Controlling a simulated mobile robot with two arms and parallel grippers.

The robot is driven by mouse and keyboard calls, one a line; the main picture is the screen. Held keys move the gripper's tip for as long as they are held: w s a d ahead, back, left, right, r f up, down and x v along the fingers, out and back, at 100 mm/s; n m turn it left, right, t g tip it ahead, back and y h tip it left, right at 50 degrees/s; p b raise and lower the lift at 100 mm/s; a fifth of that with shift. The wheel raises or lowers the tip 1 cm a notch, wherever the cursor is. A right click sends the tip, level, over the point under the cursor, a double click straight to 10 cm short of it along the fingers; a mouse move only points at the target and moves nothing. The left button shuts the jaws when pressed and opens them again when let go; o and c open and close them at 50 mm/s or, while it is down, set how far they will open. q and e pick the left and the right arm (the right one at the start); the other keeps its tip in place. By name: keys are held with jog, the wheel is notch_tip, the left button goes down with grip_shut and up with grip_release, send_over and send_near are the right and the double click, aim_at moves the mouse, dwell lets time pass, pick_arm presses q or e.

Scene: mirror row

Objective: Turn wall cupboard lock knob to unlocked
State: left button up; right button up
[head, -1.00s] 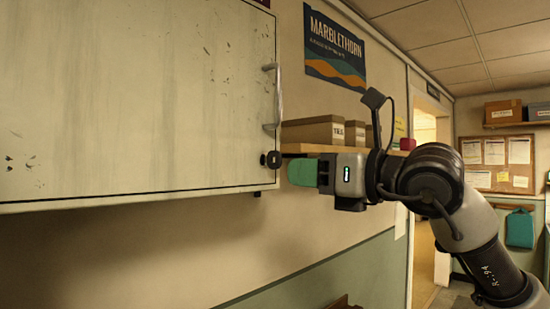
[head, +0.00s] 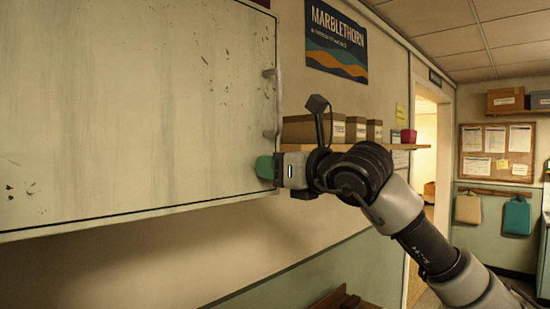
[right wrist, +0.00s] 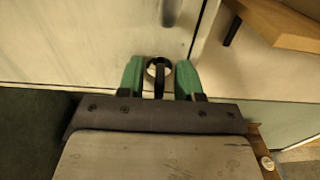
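The wall cupboard (head: 140,100) has a pale, scuffed door with a grey bar handle (head: 272,104) at its right edge. My right gripper (head: 264,168) is at the door's lower right corner and hides the lock knob in the head view. In the right wrist view, the dark round knob (right wrist: 159,70), with a pale ring and an upright black bar, sits between the two green fingers of my right gripper (right wrist: 159,76). The fingers are apart, one on each side of the knob, with a narrow gap visible. My left gripper is not in view.
A wooden shelf (head: 345,147) with cardboard boxes (head: 356,130) is on the wall just right of the cupboard, close above my right arm. A poster (head: 337,42) hangs above it. The wall below the cupboard is clear.

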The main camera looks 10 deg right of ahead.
jog(key=shift+w, duration=0.1)
grip_shut()
jog(key=shift+a, duration=0.1)
